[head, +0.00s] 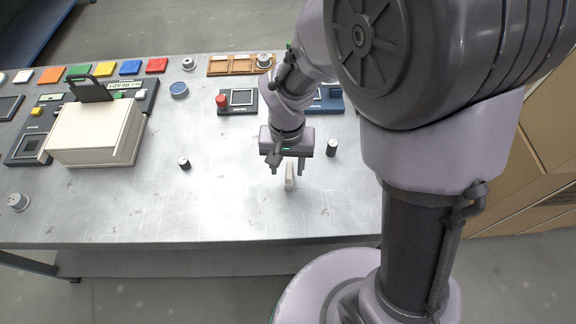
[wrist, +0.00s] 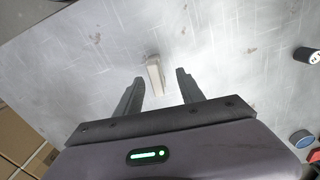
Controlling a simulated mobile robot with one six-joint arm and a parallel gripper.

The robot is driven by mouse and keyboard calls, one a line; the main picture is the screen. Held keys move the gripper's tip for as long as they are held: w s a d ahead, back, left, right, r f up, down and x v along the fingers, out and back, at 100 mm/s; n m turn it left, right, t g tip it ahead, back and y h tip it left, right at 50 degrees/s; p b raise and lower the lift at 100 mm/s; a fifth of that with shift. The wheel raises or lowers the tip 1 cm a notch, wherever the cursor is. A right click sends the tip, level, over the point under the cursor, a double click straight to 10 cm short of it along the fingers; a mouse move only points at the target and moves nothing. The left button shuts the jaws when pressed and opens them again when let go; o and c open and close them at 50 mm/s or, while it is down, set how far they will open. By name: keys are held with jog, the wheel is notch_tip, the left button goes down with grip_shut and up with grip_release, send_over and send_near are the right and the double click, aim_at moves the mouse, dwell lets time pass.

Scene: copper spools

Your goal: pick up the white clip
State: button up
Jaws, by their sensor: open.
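The white clip (head: 289,177) is a small off-white block on the grey metal table (head: 240,210), near its front edge in the head view. In the wrist view the clip (wrist: 155,75) appears just past the fingertips, in line with the gap between them. My gripper (head: 287,171) is open and empty, pointing down at the clip. In the wrist view its two dark fingers (wrist: 160,80) stand apart, one on each side of the clip's line. I cannot tell exactly how high the fingertips are above the table.
A small black cylinder (head: 332,148) stands right of my gripper, another (head: 184,163) to its left. A cream box (head: 95,133) sits at left. A red-button device (head: 237,101) and wooden tray (head: 232,71) lie farther back. The table around the clip is clear.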

aim_at(289, 169)
jog(key=f, duration=0.1)
jog(key=f+b, duration=0.1)
jog(key=f, duration=0.1)
jog(key=f+b, duration=0.1)
jog(key=f, duration=0.1)
jog(key=shift+s+d, duration=0.1)
jog(key=shift+d, duration=0.2)
jog(key=shift+r, duration=0.25)
grip_shut()
jog(key=shift+r, duration=0.1)
